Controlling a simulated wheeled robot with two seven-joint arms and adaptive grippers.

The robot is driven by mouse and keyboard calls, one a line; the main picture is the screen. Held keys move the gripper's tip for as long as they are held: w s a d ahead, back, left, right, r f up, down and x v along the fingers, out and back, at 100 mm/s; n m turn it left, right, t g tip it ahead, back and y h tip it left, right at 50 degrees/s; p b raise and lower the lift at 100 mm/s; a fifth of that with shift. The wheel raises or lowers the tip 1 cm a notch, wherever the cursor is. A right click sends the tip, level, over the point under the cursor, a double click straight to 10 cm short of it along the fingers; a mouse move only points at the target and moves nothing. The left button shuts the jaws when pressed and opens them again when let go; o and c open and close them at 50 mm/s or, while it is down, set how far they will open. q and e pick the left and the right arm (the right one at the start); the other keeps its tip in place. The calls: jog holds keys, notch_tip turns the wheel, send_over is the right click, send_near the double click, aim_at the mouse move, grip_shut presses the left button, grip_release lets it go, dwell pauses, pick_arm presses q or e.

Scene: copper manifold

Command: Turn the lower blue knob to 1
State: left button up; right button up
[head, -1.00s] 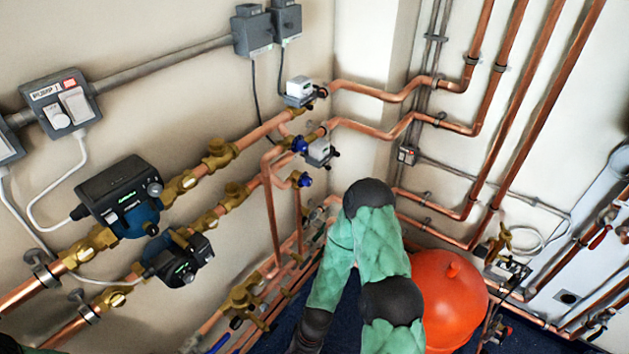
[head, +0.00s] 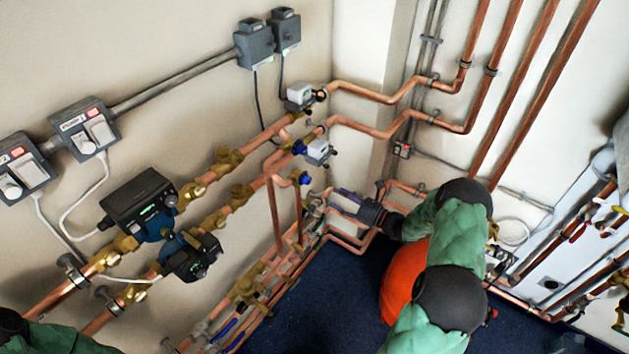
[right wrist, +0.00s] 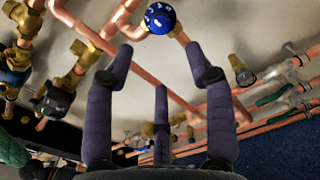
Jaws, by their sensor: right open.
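The lower blue knob (head: 304,179) sits on a copper pipe elbow, below the upper blue knob (head: 299,147), in the head view. In the right wrist view a blue knob with white marks (right wrist: 160,18) shows at the top, beyond my fingertips; it looks like the lower one. My right gripper (head: 337,202) is open and empty, below and to the right of the lower knob, with a gap between them. Its spread purple fingers (right wrist: 160,78) also show in the right wrist view. My left gripper is out of view; only part of its arm shows at the bottom left.
Copper pipes (head: 276,215) and brass valves run along the wall near my right gripper. Two black pumps (head: 140,200) are at the left. A red-orange vessel (head: 398,285) stands partly behind my right arm. The blue floor (head: 335,290) is clear in the middle.

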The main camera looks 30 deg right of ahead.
aim_at(310, 181)
jog(key=b+x, duration=0.1)
jog(key=x, duration=0.9)
jog(key=shift+w+a, duration=0.15)
jog(key=shift+w, duration=0.15)
